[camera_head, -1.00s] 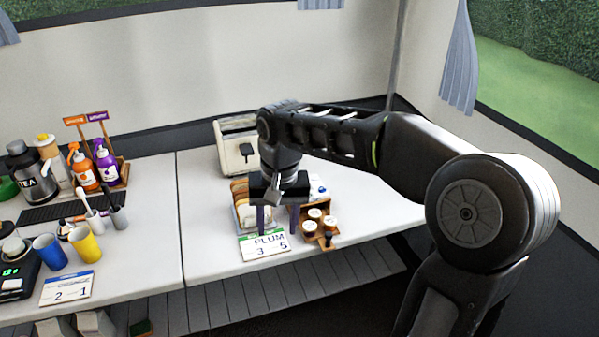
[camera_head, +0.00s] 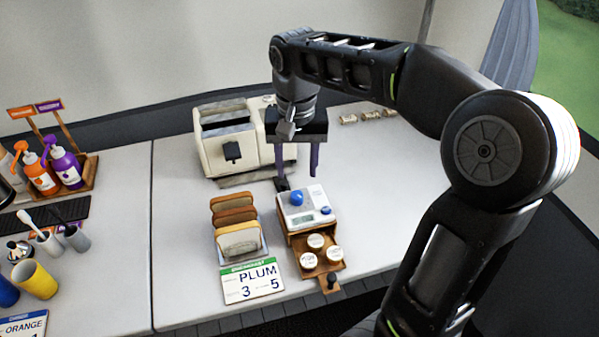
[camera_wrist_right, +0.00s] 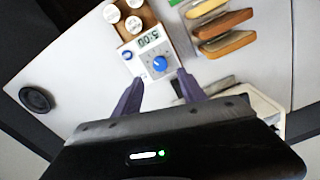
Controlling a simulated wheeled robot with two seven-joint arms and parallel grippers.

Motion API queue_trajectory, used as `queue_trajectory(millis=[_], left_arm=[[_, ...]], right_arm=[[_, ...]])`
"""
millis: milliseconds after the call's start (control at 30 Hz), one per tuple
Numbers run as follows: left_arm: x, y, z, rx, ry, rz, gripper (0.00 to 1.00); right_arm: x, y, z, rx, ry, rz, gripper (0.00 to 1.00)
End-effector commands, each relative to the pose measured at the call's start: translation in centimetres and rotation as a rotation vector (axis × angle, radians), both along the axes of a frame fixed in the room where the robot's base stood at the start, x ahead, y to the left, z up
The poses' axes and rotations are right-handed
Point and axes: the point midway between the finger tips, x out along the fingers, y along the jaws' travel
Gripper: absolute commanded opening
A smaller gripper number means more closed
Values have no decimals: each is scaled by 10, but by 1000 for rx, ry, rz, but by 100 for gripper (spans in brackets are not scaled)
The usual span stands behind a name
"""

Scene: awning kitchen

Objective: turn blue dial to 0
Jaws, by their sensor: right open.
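The blue dial (camera_head: 297,198) sits on top of a small white timer box (camera_head: 314,217) on a wooden stand. In the right wrist view the dial (camera_wrist_right: 160,64) carries a pale pointer mark, and a small display (camera_wrist_right: 148,39) beside it appears to read 5:00, upside down. My right gripper (camera_head: 298,180) is open and empty, its purple fingers pointing down above and behind the dial in the head view. In the wrist view the fingers (camera_wrist_right: 160,92) stand apart, with the dial beyond their tips, near the middle of the gap. My left gripper is out of view.
A cream toaster (camera_head: 226,140) stands behind left of the gripper. A rack of bread slices (camera_head: 236,228) and a PLUM card (camera_head: 252,283) are left of the timer. Lidded jars (camera_head: 316,241) stand in front. The table's right side is mostly clear.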

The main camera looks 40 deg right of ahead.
Motion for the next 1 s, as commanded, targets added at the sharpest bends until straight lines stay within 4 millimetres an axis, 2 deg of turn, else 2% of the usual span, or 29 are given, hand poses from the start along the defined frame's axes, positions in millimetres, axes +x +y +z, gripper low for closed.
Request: queue_trajectory(millis=[300, 433, 800, 1000], left_arm=[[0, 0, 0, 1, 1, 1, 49], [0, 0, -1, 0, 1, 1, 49], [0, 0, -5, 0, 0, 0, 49], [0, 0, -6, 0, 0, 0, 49]], right_arm=[[0, 0, -1, 0, 0, 0, 48], [-1, 0, -8, -1, 3, 0, 48], [-1, 0, -61, 0, 4, 1, 48], [-1, 0, -77, 1, 1, 0, 48]])
